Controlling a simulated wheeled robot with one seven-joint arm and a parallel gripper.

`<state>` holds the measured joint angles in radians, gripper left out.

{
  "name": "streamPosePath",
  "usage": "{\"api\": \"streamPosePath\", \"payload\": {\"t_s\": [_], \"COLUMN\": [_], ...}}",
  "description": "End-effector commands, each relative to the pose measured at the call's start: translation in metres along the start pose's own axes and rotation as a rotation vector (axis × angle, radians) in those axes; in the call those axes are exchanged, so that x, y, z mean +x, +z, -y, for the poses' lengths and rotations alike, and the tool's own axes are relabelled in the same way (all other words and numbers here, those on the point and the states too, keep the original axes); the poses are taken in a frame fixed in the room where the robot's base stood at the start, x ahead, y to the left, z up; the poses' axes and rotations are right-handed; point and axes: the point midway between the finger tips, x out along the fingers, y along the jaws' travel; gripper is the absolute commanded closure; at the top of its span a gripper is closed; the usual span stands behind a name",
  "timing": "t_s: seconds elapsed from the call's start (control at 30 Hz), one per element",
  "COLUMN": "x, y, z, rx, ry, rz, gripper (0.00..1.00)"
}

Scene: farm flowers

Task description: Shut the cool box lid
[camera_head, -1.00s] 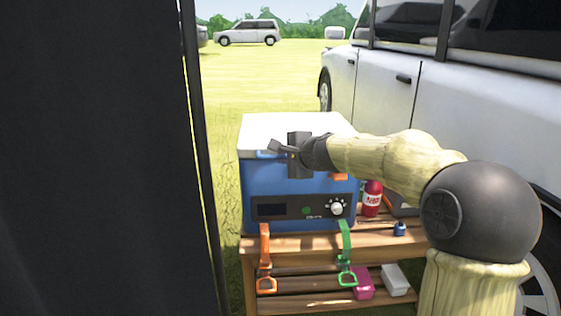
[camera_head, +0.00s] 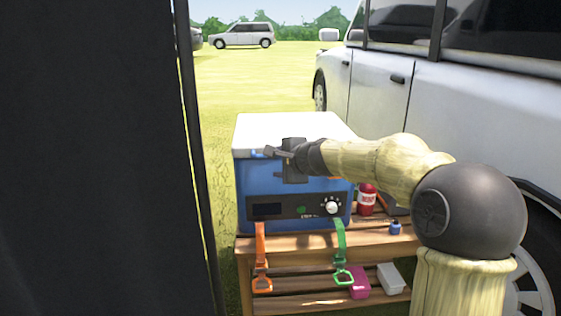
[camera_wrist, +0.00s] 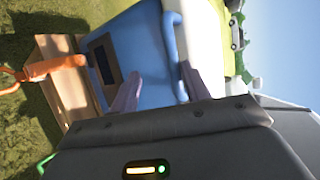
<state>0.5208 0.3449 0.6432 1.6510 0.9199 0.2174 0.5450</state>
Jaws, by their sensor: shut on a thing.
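The cool box (camera_head: 290,187) is blue with a dark control panel and a white lid (camera_head: 285,127). It stands on a wooden bench. The lid lies over the box top and looks down or nearly down; a small gap at the front edge cannot be ruled out. A blue handle (camera_head: 257,153) sits at the lid's front edge and also shows in the wrist view (camera_wrist: 172,45). My gripper (camera_head: 273,151) is at the front of the lid, shut on this handle. In the wrist view, the two fingers (camera_wrist: 158,88) reach toward the lid edge, with the handle bar between them.
The slatted bench (camera_head: 300,243) carries a red bottle (camera_head: 366,201) and a small blue bottle (camera_head: 395,228) right of the box. An orange strap (camera_head: 261,250) and a green strap (camera_head: 340,245) hang in front. A white vehicle (camera_head: 470,110) stands right; a dark panel (camera_head: 90,160) blocks the left.

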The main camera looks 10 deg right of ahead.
Motion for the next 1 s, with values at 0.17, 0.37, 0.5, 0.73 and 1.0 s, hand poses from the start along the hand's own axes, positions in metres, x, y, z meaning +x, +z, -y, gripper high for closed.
{"api": "streamPosePath", "payload": {"t_s": [0.17, 0.37, 0.5, 0.73, 1.0], "x": [0.002, -0.014, -0.035, -0.073, -0.116], "y": [-0.002, -0.003, -0.003, -0.001, 0.000], "z": [-0.009, -0.007, -0.005, -0.002, 0.000], "rx": [0.008, 0.006, 0.005, 0.001, 0.000], "ry": [0.017, 0.013, 0.010, 0.004, 0.001], "rz": [0.003, 0.000, -0.003, -0.004, -0.003], "gripper": [0.66, 0.66, 0.66, 0.66, 0.66]}}
